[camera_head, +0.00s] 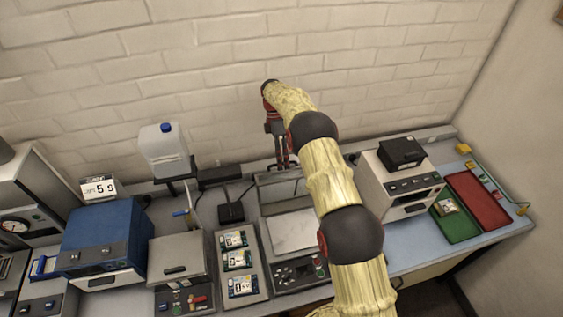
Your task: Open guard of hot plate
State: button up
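The hot plate (295,232) is the grey unit in the middle of the bench. It has a flat pale plate and a front control panel (298,273) with buttons and a red knob or button. A see-through framed panel (277,192), which looks like its guard, stands at the rear of the plate. My arm crosses over the right side of the unit and hides part of it. My gripper (282,160) points down at the back edge of this panel, near its top. I cannot tell whether it touches the panel or whether the fingers are open or shut.
A tray of small cards (237,262) and a grey lidded box (176,262) stand left of the hot plate. A white bottle (164,150) stands behind on a dark support. A white instrument (398,183) stands close on the right, beside green (457,222) and red (478,201) trays. The brick wall is close behind.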

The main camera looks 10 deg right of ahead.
jog(key=v, duration=0.7)
jog(key=shift+w+r, duration=0.15)
jog(key=shift+r, duration=0.05)
